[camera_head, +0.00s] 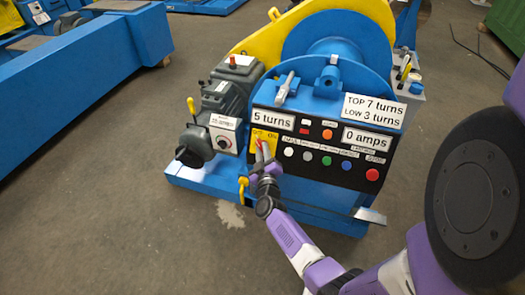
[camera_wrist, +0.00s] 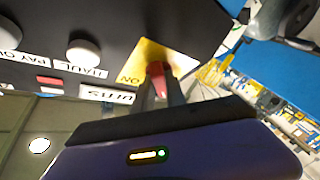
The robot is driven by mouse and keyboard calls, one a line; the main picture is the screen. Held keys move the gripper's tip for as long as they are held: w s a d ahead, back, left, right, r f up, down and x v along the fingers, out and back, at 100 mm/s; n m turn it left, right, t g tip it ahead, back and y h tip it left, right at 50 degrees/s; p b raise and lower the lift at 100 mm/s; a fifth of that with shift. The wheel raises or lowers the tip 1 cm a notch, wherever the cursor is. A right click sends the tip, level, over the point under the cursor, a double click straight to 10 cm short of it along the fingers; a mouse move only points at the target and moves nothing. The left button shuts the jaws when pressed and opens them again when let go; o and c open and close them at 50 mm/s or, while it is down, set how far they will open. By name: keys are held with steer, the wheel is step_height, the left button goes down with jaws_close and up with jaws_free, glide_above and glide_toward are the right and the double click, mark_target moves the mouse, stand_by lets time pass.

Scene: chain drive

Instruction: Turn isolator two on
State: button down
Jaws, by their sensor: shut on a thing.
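A yellow isolator plate (camera_head: 257,134) with OFF and ON lettering is at the left end of the black control panel in the head view. Its red handle (camera_head: 259,146) is partly hidden by my gripper (camera_head: 264,157). The plate also shows in the wrist view (camera_wrist: 180,62), with ON readable near the red handle (camera_wrist: 156,69). There my gripper (camera_wrist: 160,88) is shut on the handle, a finger on each side. No isolator number is readable, and I cannot tell the handle's exact angle.
The black panel (camera_head: 305,187) carries several buttons, including a red one (camera_head: 372,174), and displays reading 5 turns (camera_head: 272,119) and 0 amps (camera_head: 366,139). A grey motor (camera_head: 229,88) with a rotary switch box (camera_head: 224,134) stands left. Open floor (camera_head: 110,220) lies to the left.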

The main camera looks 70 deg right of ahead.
steer(key=shift+w+f+m+g+b, duration=0.1)
steer(key=shift+m+g+b, duration=0.2)
steer(key=shift+m, duration=0.1)
steer(key=m+g+h+b, duration=0.1)
steer(key=m+g+b, duration=0.1)
steer(key=m, duration=0.2)
steer(key=m+g+h+b, duration=0.1)
steer(key=m+g+b, duration=0.1)
steer(key=m, duration=0.1)
steer(key=w+m+g+h+b, duration=0.1)
steer(key=m+g+h+b, duration=0.1)
steer(key=m, duration=0.2)
steer(key=shift+a+f+m+b, duration=0.2)
steer(key=shift+f+m+b, duration=0.1)
steer(key=shift+b, duration=0.1)
steer(key=m+g+b, duration=0.1)
steer(key=m+g, duration=0.1)
steer(key=m, duration=0.1)
steer(key=m+g+b, duration=0.2)
steer(key=m, duration=0.1)
steer(key=shift+w+r+m+g+y, duration=0.15)
steer(key=shift+w+m+g+y, duration=0.05)
steer(key=shift+m+g+y, duration=0.2)
steer(key=shift+w+d+r+m+g+y+b, duration=0.1)
steer(key=shift+m+g+y+b, duration=0.55)
steer(key=shift+m, duration=0.85)
steer(key=shift+r+m+g+y+b, duration=0.1)
steer(key=shift+m+g+y+b, duration=0.2)
steer(key=shift+m+g, duration=0.95)
steer(key=shift+m, duration=0.45)
